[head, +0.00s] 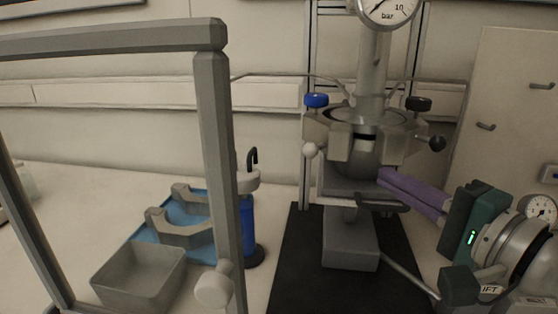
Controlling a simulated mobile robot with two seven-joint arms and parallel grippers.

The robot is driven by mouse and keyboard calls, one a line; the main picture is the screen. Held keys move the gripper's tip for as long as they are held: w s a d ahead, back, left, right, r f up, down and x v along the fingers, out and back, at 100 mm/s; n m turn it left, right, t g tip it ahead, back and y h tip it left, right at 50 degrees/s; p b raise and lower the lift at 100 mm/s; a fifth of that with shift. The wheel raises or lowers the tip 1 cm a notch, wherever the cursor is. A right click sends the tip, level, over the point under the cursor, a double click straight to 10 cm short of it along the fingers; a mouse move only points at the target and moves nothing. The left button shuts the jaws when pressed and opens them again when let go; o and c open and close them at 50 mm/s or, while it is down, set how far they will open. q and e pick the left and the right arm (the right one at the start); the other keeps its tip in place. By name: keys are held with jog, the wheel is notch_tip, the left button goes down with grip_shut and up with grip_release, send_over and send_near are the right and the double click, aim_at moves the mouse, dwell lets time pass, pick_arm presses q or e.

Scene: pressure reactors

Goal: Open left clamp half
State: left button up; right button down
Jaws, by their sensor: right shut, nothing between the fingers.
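The pressure reactor stands on its stand (350,248), with a metal clamp around the vessel under the lid. The left clamp half (322,132) shows on the left side, with a blue knob (316,100) above it and a white ball (309,150) below. The right clamp half (398,148) has a black knob above it and a black ball at its right. I cannot tell whether the halves are apart. My right gripper (384,177), with purple fingers, comes in from the right. It is shut and empty, its tips just below the right half. My left gripper is not in view.
A grey frame post (215,150) stands in the left foreground. Behind it are a blue tray (150,254) with grey curved pieces, a grey open bin (140,282) and a blue bottle (247,222). A black mat (300,270) lies under the stand. A pressure gauge (388,8) tops the reactor.

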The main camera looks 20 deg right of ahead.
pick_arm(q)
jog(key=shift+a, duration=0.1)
pick_arm(e)
jog(key=shift+w+a, duration=0.15)
jog(key=shift+w, duration=1.2)
jog(key=shift+w+a, duration=0.1)
jog(key=shift+w, duration=1.2)
